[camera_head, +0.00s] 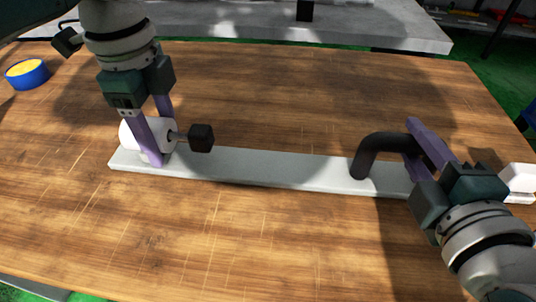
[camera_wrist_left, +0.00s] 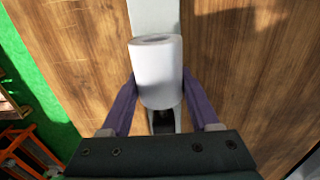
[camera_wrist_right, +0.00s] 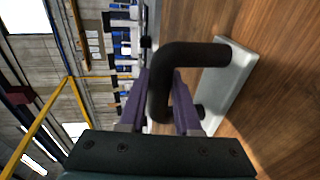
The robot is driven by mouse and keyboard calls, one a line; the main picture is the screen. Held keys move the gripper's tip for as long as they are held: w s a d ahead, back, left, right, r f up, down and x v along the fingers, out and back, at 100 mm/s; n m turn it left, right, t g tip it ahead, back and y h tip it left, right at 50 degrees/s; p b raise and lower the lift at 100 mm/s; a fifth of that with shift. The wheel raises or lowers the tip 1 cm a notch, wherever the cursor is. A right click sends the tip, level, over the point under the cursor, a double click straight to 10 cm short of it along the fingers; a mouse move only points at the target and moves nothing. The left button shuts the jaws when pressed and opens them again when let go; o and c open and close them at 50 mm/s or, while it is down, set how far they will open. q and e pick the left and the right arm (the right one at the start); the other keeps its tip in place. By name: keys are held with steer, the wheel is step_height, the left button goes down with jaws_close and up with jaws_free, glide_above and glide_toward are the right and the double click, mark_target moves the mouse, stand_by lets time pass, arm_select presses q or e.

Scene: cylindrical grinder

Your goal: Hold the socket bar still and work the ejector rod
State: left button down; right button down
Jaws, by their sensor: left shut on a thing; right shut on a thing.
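The pale grey socket bar (camera_head: 270,170) lies flat on the wooden table. A white cylinder (camera_head: 132,134) sits at its left end, and a thin rod (camera_head: 181,137) with a black block (camera_head: 201,138) sticks out to the cylinder's right. My left gripper (camera_head: 160,138) is shut on the white cylinder; the left wrist view shows the cylinder (camera_wrist_left: 156,72) between both fingers. A black bent handle (camera_head: 366,160) rises from the bar's right part. My right gripper (camera_head: 415,150) is shut on this handle, which also shows between the fingers in the right wrist view (camera_wrist_right: 195,54). The rod's inner end is hidden.
A blue container with yellow inside (camera_head: 27,74) stands at the table's far left. A white block (camera_head: 518,180) lies at the right edge, partly behind my right arm. A grey bench (camera_head: 270,26) stands behind the table. The table's front middle is clear.

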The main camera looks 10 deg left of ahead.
mark_target(202, 129)
arm_select(q)
steer(key=shift+d, duration=1.85)
arm_select(e)
steer(key=shift+a, duration=0.2)
arm_select(q)
steer(key=shift+d, duration=0.55)
arm_select(e)
steer(key=shift+d, duration=0.1)
arm_select(q)
steer(key=shift+d, duration=0.85)
steer(key=shift+c, duration=2)
jaws_free()
arm_select(e)
steer(key=shift+d, duration=0.1)
arm_select(q)
steer(key=shift+r, duration=4)
